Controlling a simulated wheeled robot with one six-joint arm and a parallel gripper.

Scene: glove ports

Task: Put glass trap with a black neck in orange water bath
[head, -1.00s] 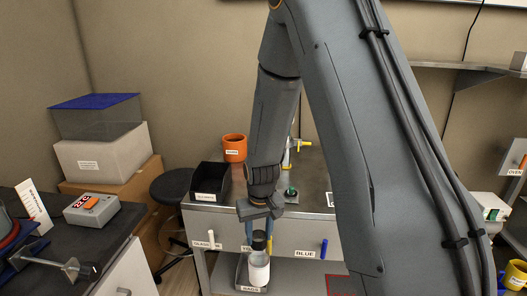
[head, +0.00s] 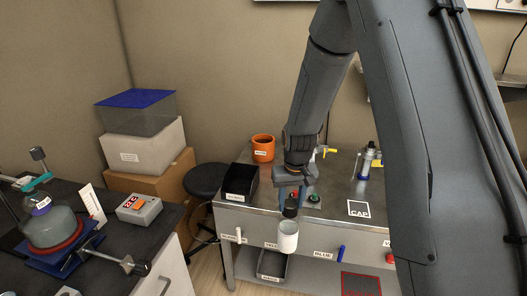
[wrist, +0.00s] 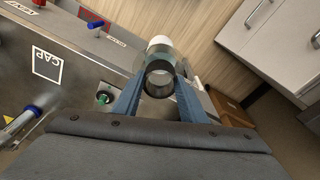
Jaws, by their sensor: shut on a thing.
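My gripper (head: 291,196) is shut on the glass trap, holding it in the air in front of the steel cart. The trap's black neck (head: 291,208) is between the fingers and its whitish lower body (head: 288,238) hangs below, roughly upright. In the wrist view the trap (wrist: 158,65) sits between the blue fingertips, its dark ring towards me and a white end beyond. The orange water bath (head: 263,148) is an orange pot with a label, standing at the back left of the cart top, behind and left of my gripper. Its inside is mostly hidden.
A black bin (head: 238,183) stands on the cart's left, in front of the bath. A capped steel device (head: 368,161) and a CAP label (head: 359,209) are to the right. A dark tray (head: 272,265) is below the trap. A bench with a flask (head: 48,222) is at left.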

